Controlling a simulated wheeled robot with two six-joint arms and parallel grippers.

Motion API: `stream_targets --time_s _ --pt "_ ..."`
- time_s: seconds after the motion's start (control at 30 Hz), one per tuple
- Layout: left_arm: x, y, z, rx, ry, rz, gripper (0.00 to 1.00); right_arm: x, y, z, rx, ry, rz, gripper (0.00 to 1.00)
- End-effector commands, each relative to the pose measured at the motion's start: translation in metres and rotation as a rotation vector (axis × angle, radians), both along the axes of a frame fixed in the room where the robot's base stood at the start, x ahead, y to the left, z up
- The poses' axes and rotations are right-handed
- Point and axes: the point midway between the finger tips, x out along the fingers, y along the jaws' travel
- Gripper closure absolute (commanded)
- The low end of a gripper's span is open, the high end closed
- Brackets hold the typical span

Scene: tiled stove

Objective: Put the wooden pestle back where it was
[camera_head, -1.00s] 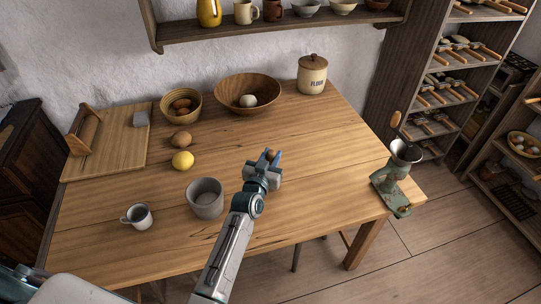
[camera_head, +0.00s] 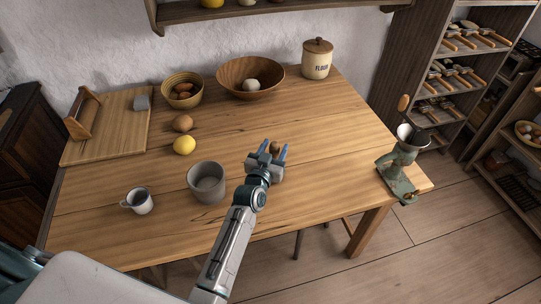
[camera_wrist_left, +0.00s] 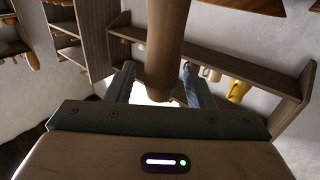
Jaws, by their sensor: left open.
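The wooden pestle (camera_head: 275,147) shows only as a small brown end between my left fingertips in the head view. In the left wrist view the pestle (camera_wrist_left: 168,50) is a brown rod running from the top edge down between the fingers, with a gap on each side. My left gripper (camera_head: 273,152) is open around it, above the middle-right of the table; it also shows in the left wrist view (camera_wrist_left: 158,85). Whether the pestle's lower end touches the table is hidden. A grey mortar-like pot (camera_head: 207,186) stands left of the gripper. My right gripper is not in view.
On the wooden table (camera_head: 330,130) are a white mug (camera_head: 138,201), a lemon (camera_head: 184,145), an egg-like brown thing (camera_head: 182,123), a wooden bowl (camera_head: 238,76), a flour jar (camera_head: 317,60) and a green grinder (camera_head: 399,168). The table right of my gripper is clear.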

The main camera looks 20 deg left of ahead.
Motion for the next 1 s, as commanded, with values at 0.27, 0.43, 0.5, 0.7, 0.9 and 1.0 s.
stream_targets --time_s 0.27,0.43,0.5,0.7,0.9,1.0 --pt "-0.046 0.001 -0.006 -0.002 0.001 0.001 0.52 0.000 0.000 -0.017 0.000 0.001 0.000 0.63" --pt "-0.081 0.003 -0.005 -0.001 0.001 0.001 0.52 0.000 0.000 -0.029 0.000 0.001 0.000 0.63" --pt "-0.093 0.003 -0.005 -0.001 0.001 0.000 0.52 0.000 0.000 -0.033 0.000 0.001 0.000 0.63" --pt "-0.114 0.004 -0.003 -0.001 0.000 0.000 0.52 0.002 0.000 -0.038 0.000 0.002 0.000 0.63" --pt "-0.118 0.004 -0.001 0.000 0.001 0.000 0.52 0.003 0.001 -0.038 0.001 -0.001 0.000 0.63" --pt "-0.118 0.004 -0.001 0.000 0.001 0.000 0.52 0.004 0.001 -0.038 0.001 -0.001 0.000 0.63"
